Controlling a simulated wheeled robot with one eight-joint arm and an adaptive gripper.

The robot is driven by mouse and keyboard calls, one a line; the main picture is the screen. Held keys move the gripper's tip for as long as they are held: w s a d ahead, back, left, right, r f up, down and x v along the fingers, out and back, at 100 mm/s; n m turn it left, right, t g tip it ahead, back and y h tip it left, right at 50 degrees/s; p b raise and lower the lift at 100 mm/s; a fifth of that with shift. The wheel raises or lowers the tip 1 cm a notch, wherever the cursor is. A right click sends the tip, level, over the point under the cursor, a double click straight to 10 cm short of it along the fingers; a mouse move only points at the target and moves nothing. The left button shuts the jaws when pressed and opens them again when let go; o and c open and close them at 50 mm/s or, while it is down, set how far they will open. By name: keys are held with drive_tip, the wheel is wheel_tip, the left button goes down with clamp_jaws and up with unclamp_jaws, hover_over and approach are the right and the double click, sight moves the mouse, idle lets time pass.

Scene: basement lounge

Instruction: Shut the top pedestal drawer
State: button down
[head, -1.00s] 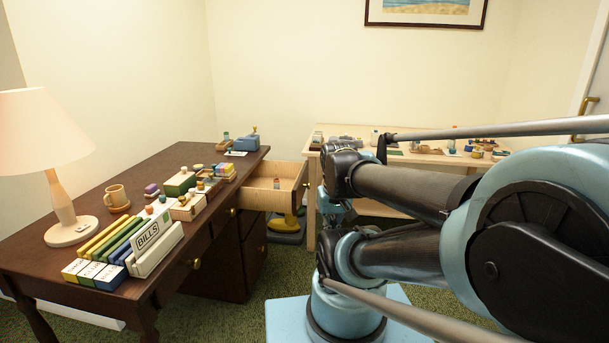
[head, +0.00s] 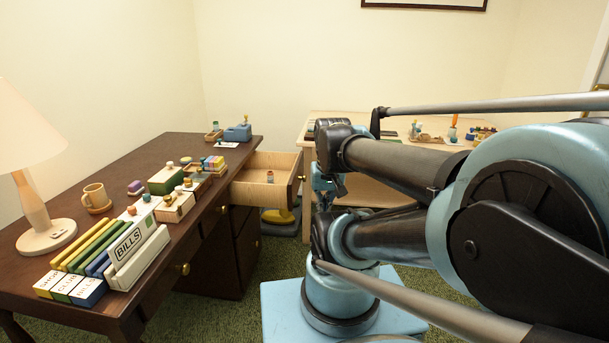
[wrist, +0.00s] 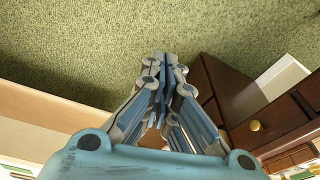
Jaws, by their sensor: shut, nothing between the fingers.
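The top pedestal drawer (head: 246,190) is pulled out from the right side of the dark wooden desk (head: 128,176). Its inside is pale wood, and a small bottle (head: 270,176) stands in it. Its dark front with a brass knob (head: 301,179) faces right. My gripper (wrist: 163,58) is shut and empty in the wrist view, over the green carpet. In the head view its blue parts show just right of the drawer front, partly hidden by my arm; I cannot tell whether they touch. A brass knob on dark wood (wrist: 255,125) shows at the right of the wrist view.
A light wood table (head: 308,142) with small items is behind my arm. A yellow item (head: 277,216) lies below the drawer. Green carpet (head: 215,318) is open in front.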

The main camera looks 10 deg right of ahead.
drive_tip(key=w+r+m+y, duration=0.1)
drive_tip(key=w+r+m, duration=0.15)
drive_tip(key=w, duration=0.25)
drive_tip(key=w+d+r+m, duration=0.1)
drive_tip(key=w+r+m, duration=0.1)
drive_tip(key=w+m, duration=0.25)
drive_tip(key=w+r+m+y, duration=0.1)
drive_tip(key=w+r+m, duration=0.15)
drive_tip(key=w, duration=0.25)
drive_tip(key=w+d+f+m+y, duration=0.15)
drive_tip(key=w+d+m, duration=0.3)
drive_tip(key=w, duration=0.45)
drive_tip(key=w+d+f+m+y, duration=0.1)
drive_tip(key=w+d+f+m, duration=0.15)
drive_tip(key=w+m, duration=0.5)
drive_tip(key=w+a+f, duration=0.4)
drive_tip(key=a+f, duration=0.3)
drive_tip(key=f, duration=0.1)
drive_tip(key=shift+a+f+n+g, duration=0.15)
drive_tip(key=shift+f+n+g, duration=0.15)
drive_tip(key=shift+n+g, duration=0.15)
drive_tip(key=shift+h, duration=0.25)
